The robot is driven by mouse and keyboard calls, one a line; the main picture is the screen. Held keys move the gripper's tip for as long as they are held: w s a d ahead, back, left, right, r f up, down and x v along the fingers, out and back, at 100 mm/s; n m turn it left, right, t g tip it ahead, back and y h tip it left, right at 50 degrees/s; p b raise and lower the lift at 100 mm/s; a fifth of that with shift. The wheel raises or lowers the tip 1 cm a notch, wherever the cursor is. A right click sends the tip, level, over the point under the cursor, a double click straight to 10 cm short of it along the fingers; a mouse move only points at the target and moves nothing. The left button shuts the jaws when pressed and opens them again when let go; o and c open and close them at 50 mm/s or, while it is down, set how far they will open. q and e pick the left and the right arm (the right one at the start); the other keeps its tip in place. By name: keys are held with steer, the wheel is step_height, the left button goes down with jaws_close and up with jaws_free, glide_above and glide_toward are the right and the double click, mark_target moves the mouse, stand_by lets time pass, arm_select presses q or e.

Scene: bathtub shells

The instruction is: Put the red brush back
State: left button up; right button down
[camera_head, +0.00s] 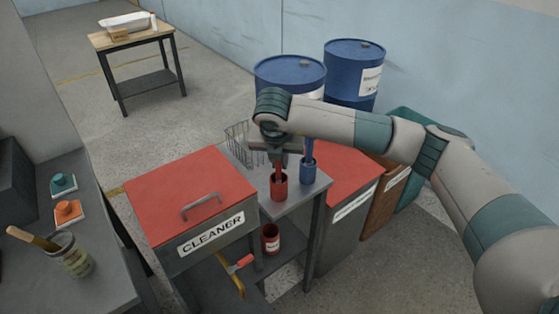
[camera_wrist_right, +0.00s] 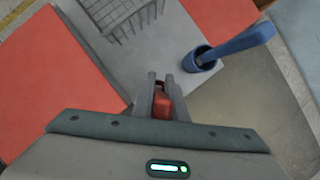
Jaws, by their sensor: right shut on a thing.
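My right gripper (camera_head: 280,158) is shut on the red brush (camera_head: 280,171), above the grey stand between the two red-lidded bins. The brush's lower end meets the mouth of the red cup (camera_head: 279,189) and looks to be inside it; how deep is hidden. In the right wrist view, the red brush (camera_wrist_right: 162,104) shows between the closed fingers (camera_wrist_right: 161,84), and the red cup is hidden. A blue brush (camera_head: 309,146) stands in a blue cup (camera_head: 309,174) just to the right. My left gripper is not in view.
A wire basket (camera_head: 238,138) stands behind on the same stand. The CLEANER bin (camera_head: 190,185) is at the left. A red can (camera_head: 270,238) sits on the shelf below. Blue drums (camera_head: 354,72) stand behind. A grey bench (camera_head: 95,283) is at the far left.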

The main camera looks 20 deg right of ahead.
steer(key=c, duration=1.8)
jaws_free()
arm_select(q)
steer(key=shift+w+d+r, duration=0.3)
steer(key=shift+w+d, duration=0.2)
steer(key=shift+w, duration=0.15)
arm_select(e)
steer(key=shift+o, duration=0.2)
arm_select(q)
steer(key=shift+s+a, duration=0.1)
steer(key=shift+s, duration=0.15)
